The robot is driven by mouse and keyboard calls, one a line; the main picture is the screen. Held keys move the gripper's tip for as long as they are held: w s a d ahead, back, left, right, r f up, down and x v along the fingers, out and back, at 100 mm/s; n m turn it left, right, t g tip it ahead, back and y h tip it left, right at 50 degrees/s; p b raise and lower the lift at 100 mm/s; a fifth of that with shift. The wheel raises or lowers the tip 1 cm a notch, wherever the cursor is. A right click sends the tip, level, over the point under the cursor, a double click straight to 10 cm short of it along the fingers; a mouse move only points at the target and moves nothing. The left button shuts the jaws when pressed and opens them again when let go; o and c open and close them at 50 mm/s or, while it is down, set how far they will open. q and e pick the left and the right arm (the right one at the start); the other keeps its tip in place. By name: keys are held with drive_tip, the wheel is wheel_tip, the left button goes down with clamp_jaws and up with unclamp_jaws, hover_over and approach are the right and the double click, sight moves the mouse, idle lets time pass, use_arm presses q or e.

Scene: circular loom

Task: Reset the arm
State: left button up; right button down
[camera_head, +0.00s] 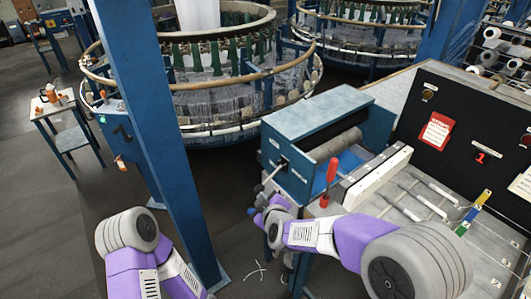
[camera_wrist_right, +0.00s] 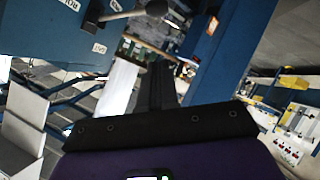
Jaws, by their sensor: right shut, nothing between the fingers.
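My right arm reaches in from the right to the blue roller machine (camera_head: 310,120). Its wrist hangs beside the machine's left end, below a metal lever (camera_head: 272,174). In the wrist view my right gripper (camera_wrist_right: 160,75) is shut and empty, its dark fingers pointing away from the camera. The lever (camera_wrist_right: 122,15), with a round knob, shows at the top of that view, apart from the fingers. My left arm is folded at the lower left of the head view; its gripper is out of sight.
A red-handled lever (camera_head: 331,172) stands on the machine's front. A blue post (camera_head: 150,130) rises between my arms. Circular looms (camera_head: 215,95) stand behind, and a small table (camera_head: 62,120) at the left. The dark panel (camera_head: 455,130) stands at the right.

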drive_tip(key=s+d+f+m+g+h, duration=0.1)
drive_tip(key=s+d+f+m+g, duration=0.25)
drive_tip(key=f, duration=0.65)
drive_tip(key=s+d+f+m+g, duration=0.2)
drive_tip(key=s+d+f, duration=0.25)
drive_tip(key=f, duration=0.55)
drive_tip(key=s+d+f+m+g, duration=0.1)
drive_tip(key=s+f+m, duration=0.3)
drive_tip(key=s, duration=0.5)
drive_tip(key=s+d+f+m+g+y, duration=0.1)
drive_tip(key=s+f+m+g, duration=0.3)
drive_tip(key=s+f, duration=0.4)
drive_tip(key=shift+s+d+g, duration=0.35)
drive_tip(key=shift+s+d, duration=0.15)
drive_tip(key=shift+d, duration=0.3)
